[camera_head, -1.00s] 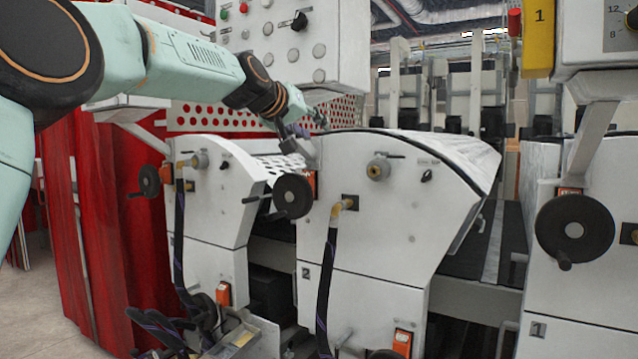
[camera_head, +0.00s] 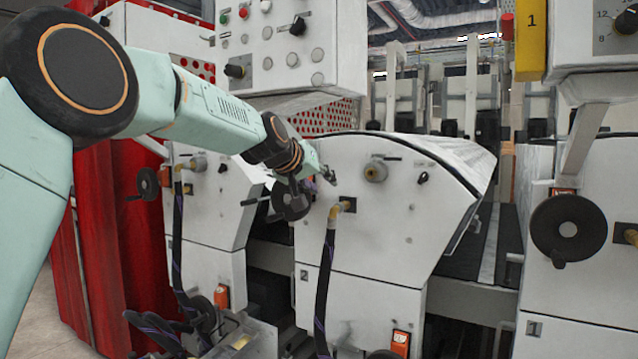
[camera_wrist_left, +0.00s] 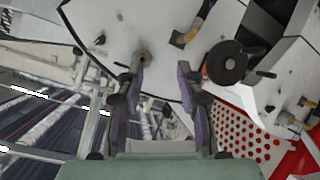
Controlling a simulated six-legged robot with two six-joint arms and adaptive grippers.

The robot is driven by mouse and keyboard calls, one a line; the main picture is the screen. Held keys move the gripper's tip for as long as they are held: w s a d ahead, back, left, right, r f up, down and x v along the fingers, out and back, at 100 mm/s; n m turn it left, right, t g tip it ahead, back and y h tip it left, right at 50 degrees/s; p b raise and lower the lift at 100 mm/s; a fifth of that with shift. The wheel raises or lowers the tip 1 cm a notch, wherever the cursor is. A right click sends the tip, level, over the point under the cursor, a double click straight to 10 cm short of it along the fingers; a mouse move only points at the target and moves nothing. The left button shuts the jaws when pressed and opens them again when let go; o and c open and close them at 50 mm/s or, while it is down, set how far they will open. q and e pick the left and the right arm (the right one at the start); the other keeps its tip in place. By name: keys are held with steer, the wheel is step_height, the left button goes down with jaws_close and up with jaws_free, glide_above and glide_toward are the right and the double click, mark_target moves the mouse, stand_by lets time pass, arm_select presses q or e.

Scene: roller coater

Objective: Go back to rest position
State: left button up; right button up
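My left gripper (camera_head: 326,176) is in front of the upper left part of the white machine panel marked 2 (camera_head: 400,225), just left of a round brass-centred fitting (camera_head: 376,171). In the left wrist view my left gripper (camera_wrist_left: 163,78) has its two purple-grey fingers apart with nothing between them. There the fitting (camera_wrist_left: 143,57) shows close to the tip of the left finger; I cannot tell whether they touch. My left arm reaches in from the left. My right gripper is not in view.
A black handwheel (camera_head: 291,199) sits just behind and below my left wrist. A control box (camera_head: 290,50) with buttons hangs above the arm. A black hose (camera_head: 325,280) runs down the panel. Another handwheel (camera_head: 568,229) is on the machine at right.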

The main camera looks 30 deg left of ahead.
arm_select(q)
steer(key=shift+w+a, duration=0.1)
steer(key=shift+a, duration=0.15)
steer(key=s+d+f+m+g+b, duration=0.1)
steer(key=s+d+f, duration=0.3)
steer(key=f, duration=0.9)
steer(key=s+d+f+g, duration=0.15)
steer(key=s+f, duration=0.45)
steer(key=f, duration=0.8)
steer(key=s+d+f+m+g+b, duration=0.1)
steer(key=s+d+f+g, duration=0.15)
steer(key=s+f, duration=0.7)
steer(key=s+d+f+g+b, duration=0.1)
steer(key=s+f+g, duration=0.1)
steer(key=s+f, duration=0.6)
steer(key=s+d+f+m+g+b, duration=0.1)
steer(key=s+d+f+g, duration=0.1)
steer(key=s+f, duration=0.7)
steer(key=s+d+f+m+g+b, duration=0.1)
steer(key=s+f+g, duration=0.3)
steer(key=s+f, duration=0.5)
steer(key=s, duration=0.9)
steer(key=shift+d+f, duration=0.2)
steer(key=shift+d, duration=0.15)
